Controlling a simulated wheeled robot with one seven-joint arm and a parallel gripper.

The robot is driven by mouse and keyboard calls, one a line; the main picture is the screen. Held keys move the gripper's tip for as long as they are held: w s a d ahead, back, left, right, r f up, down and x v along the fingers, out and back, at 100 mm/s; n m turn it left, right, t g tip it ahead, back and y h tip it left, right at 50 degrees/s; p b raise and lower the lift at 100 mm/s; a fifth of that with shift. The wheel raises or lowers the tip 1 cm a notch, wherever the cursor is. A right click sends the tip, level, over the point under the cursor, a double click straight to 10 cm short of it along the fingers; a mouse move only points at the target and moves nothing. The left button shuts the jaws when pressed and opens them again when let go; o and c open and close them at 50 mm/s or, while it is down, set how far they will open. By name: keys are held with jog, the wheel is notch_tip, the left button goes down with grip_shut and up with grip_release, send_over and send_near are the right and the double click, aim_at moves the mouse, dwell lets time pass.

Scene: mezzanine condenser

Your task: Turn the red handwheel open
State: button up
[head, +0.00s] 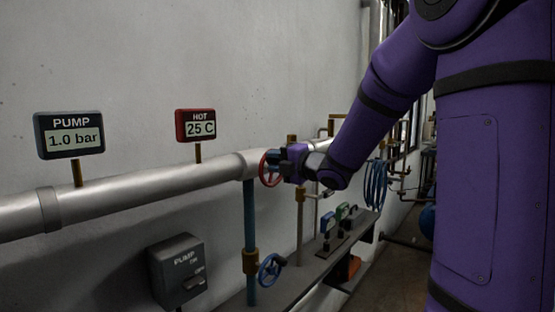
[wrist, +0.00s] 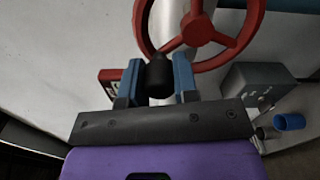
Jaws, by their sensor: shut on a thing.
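The fingers are shut on the knob. In the head view, my gripper hides much of the wheel and the knob.
A PUMP display (head: 69,135) reads 1.0 bar and a red HOT display (head: 195,125) reads 25 C. A blue handwheel (head: 271,268) is below. A blue hose (head: 376,185) hangs behind my arm.

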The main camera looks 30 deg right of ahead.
jog(key=shift+a+f+n, duration=0.1)
jog(key=shift+f+n, duration=0.1)
jog(key=shift+n, duration=0.3)
jog(key=shift+s, duration=0.1)
jog(key=o, duration=0.9)
jog(key=v, duration=1)
jog(key=shift+s, duration=0.35)
jog(key=shift+r, duration=0.1)
